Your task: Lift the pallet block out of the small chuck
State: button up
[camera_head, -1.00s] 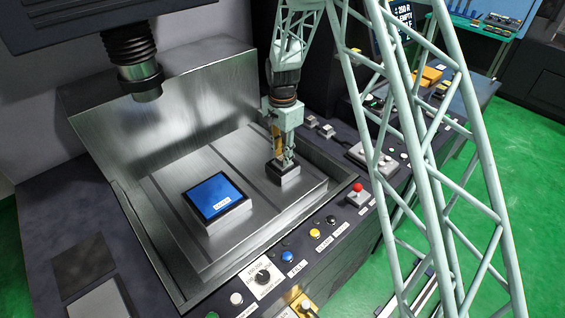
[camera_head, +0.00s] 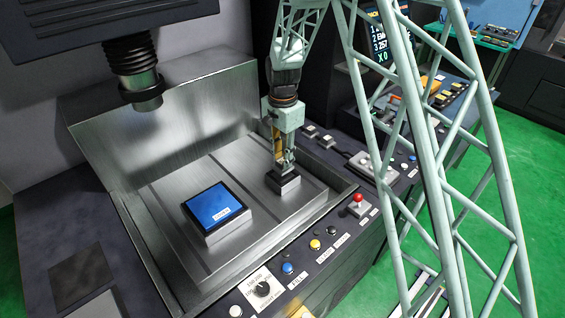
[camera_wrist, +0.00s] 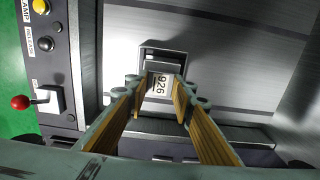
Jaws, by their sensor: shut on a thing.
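My gripper (camera_head: 284,164) points down over the small chuck (camera_head: 283,185), a dark-topped steel block on the right of the metal machine bed. In the wrist view, my gripper's fingers (camera_wrist: 159,84) are shut on the small pallet block (camera_wrist: 160,84), which has a white label reading 926. The framed, dark-centred small chuck (camera_wrist: 163,54) shows just behind the block. The fingers and the steep view hide the block's lower part, so I cannot tell how far it stands clear of the chuck.
A larger chuck with a blue top (camera_head: 217,206) sits to the left on the bed. A tool head (camera_head: 141,90) hangs above the back left. The tank's metal wall and a control panel with a red button (camera_head: 358,199) border the bed.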

jog(key=s+d+r+b, duration=0.1)
jog(key=s+d, duration=0.3)
jog(key=s, duration=1.1)
jog(key=shift+d+r+b, duration=0.2)
jog(key=shift+b, duration=0.3)
